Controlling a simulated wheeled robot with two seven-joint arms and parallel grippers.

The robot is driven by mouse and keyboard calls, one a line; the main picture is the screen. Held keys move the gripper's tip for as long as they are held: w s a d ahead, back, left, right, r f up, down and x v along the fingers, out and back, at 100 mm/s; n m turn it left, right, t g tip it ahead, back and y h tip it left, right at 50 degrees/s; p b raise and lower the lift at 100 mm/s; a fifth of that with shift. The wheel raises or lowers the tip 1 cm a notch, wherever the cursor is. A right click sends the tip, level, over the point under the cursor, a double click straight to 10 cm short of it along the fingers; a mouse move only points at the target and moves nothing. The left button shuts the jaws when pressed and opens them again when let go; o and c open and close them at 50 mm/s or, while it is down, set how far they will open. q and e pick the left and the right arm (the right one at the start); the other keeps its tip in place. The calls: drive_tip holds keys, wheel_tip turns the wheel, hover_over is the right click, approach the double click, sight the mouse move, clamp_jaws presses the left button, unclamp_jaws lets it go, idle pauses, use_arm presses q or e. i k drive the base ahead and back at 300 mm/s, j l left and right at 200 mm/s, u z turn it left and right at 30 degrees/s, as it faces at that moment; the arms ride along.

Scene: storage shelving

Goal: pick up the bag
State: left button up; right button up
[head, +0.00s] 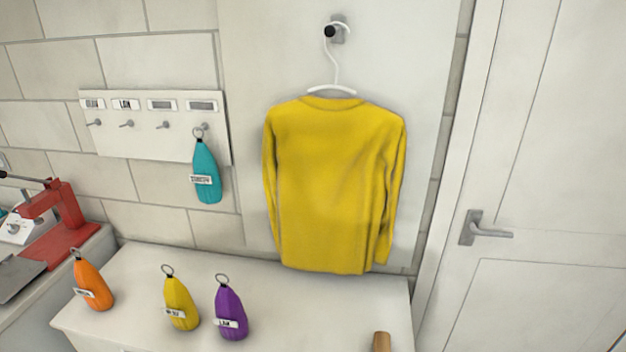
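Several small bags with a dark ring at the top and a white label are in the head view. A teal bag (206,172) hangs by its ring from the rightmost hook of the wall board. An orange bag (93,284), a yellow bag (180,305) and a purple bag (231,313) rest on the white counter (135,262), apart from each other. The task does not tell which bag is meant. The labels are too small to read surely. Neither gripper shows.
A white hook board (150,138) has several hooks, the left ones empty. A yellow shirt (335,185) hangs on a white hanger. A red press (52,220) stands at left. A brown object (381,342) is cut off at the bottom. A door (565,130) is at right.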

sight(95, 291)
drive_tip(key=u, duration=1.55)
drive_tip(key=j+z, duration=0.2)
drive_tip(key=j, duration=0.55)
drive_tip(key=i, duration=0.05)
